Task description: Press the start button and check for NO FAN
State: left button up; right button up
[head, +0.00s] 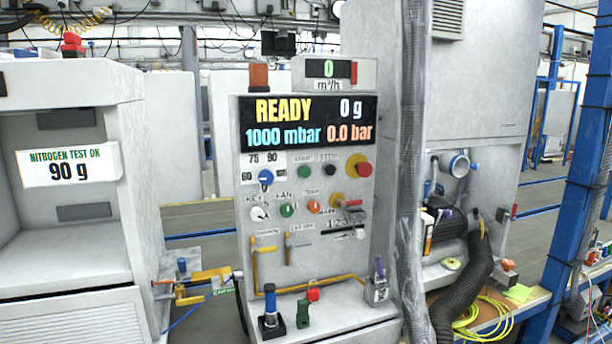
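The control panel (300,240) stands upright in the middle of the head view. Its green start button (303,172) sits under a START label, left of a black button (329,169). The display (308,123) reads READY, 0 g, 1000 mbar and 0.0 bar; no NO FAN text shows on it. A green knob (287,210) sits under a label that seems to read FAN. A small screen above (327,69) reads 0 m³/h. Neither of my grippers is in view.
A red mushroom button (363,169) is right of the black one. A blue selector (265,177) and an orange knob (313,206) are nearby. A grey hose (411,150) runs along the panel's right side. A left machine's sign (70,165) reads NITROGEN TEST OK, 90 g.

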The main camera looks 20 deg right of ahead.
aim_at(305, 171)
jog(key=i+l, duration=0.25)
jog(key=i, duration=0.15)
jog(key=i+l, duration=0.25)
jog(key=i, duration=0.2)
jog(key=i+l, duration=0.25)
jog(key=i, duration=0.15)
jog(key=l+z, duration=0.05)
